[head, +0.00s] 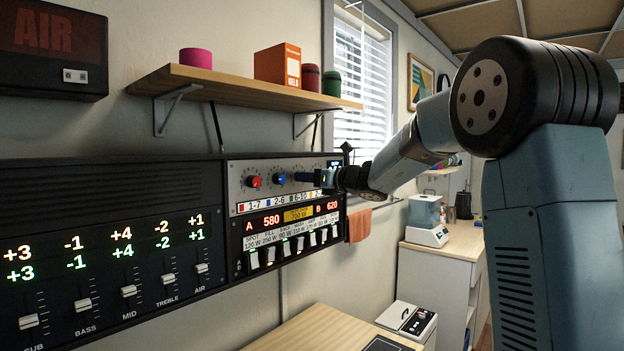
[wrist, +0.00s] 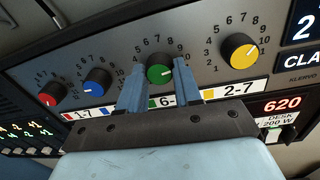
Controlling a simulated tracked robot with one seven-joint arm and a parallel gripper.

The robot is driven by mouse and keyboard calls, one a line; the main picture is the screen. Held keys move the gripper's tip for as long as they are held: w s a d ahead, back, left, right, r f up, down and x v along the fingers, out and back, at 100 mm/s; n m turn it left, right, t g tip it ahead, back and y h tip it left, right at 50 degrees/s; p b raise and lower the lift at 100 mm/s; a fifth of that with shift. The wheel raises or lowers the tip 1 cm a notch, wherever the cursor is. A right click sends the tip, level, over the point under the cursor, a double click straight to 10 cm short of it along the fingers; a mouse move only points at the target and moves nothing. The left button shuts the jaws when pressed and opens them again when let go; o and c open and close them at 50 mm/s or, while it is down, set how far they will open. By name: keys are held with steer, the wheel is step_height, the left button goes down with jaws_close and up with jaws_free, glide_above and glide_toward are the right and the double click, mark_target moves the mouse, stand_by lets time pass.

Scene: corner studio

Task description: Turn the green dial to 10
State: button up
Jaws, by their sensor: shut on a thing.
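The green dial (wrist: 160,73) sits on the grey panel between the blue and yellow dials in the wrist view. My gripper (wrist: 157,66) is shut on it, one blue finger on each side. A short light mark on the dial points toward the right. In the head view my gripper (head: 323,178) is at the panel and hides the green dial.
The red dial (wrist: 48,99) and blue dial (wrist: 97,82) are to the left of my gripper, the yellow dial (wrist: 238,51) close to the right. A red display (head: 270,220) and several white switches lie below. A wooden shelf (head: 230,85) juts out above the panel.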

steer(key=shift+f+m, duration=0.15)
steer(key=shift+m, duration=0.45)
steer(key=shift+a, duration=0.1)
steer(key=o, duration=0.6)
steer(key=shift+o, duration=0.7)
steer(key=shift+w+f, duration=0.1)
steer(key=o, duration=0.3)
steer(key=v, duration=1.4)
